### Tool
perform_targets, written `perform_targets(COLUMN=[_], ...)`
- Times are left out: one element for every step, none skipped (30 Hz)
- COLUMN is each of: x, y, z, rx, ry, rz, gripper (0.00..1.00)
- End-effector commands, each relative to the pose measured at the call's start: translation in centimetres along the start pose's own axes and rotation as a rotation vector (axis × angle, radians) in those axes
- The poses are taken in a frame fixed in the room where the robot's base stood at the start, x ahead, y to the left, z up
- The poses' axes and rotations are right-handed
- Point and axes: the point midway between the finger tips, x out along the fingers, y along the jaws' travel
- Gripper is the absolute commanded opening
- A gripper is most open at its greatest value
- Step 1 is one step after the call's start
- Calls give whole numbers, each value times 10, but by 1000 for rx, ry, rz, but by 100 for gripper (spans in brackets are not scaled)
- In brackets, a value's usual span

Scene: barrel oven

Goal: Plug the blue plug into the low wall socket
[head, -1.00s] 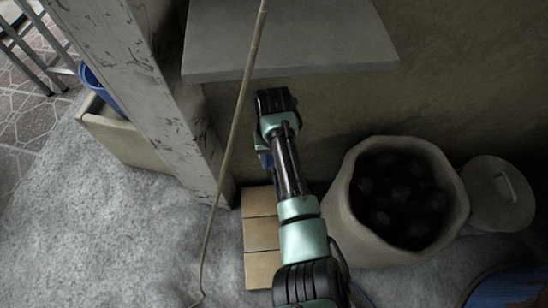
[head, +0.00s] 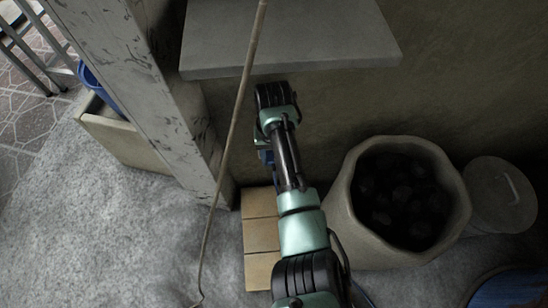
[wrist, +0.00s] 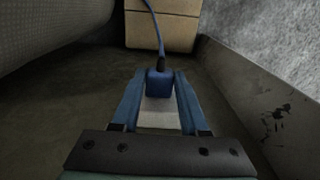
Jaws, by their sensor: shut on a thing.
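The blue plug (wrist: 158,83) is between the fingertips of my gripper (wrist: 160,76) in the wrist view. My gripper is shut on it, with one blue finger on each side. A dark collar and a blue cord run from the plug up past the wooden blocks. A pale grey block-like surface (wrist: 160,114) shows between the fingers, right by the plug. It may be the low wall socket; I cannot tell whether the plug is in it. In the head view my gripper (head: 266,158) is low by the wall, mostly hidden by my arm, and the socket cannot be made out.
Wooden blocks (head: 260,234) lie on the floor below my gripper. A post (head: 165,90) stands to the left, with a thin stick (head: 234,130) before it. A grey shelf (head: 290,45) overhangs above. A coal-filled pot (head: 350,215) stands to the right.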

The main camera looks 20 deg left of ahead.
Motion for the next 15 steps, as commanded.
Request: perform_targets(x=[1, 1, 0, 0, 0, 0, 0, 0, 0, 0, 0, 0, 0, 0, 0], y=[0, 0, 0, 0, 0, 0, 0, 0, 0, 0, 0, 0, 0, 0, 0], z=[-1, -2, -2, -2, -2, -2, -2, -2, -2, -2, -2, -2, -2, -2, -2], rx=[0, 0, 0, 1, 1, 1, 1, 1, 1, 1, 1, 1, 1, 1, 1], ry=[0, 0, 0, 0, 0, 0, 0, 0, 0, 0, 0, 0, 0, 0, 0], rz=[0, 0, 0, 0, 0, 0, 0, 0, 0, 0, 0, 0, 0, 0, 0], gripper=[0, 0, 45, 51, 56, 63, 69, 74, 79, 79, 79, 79, 79, 79, 79])
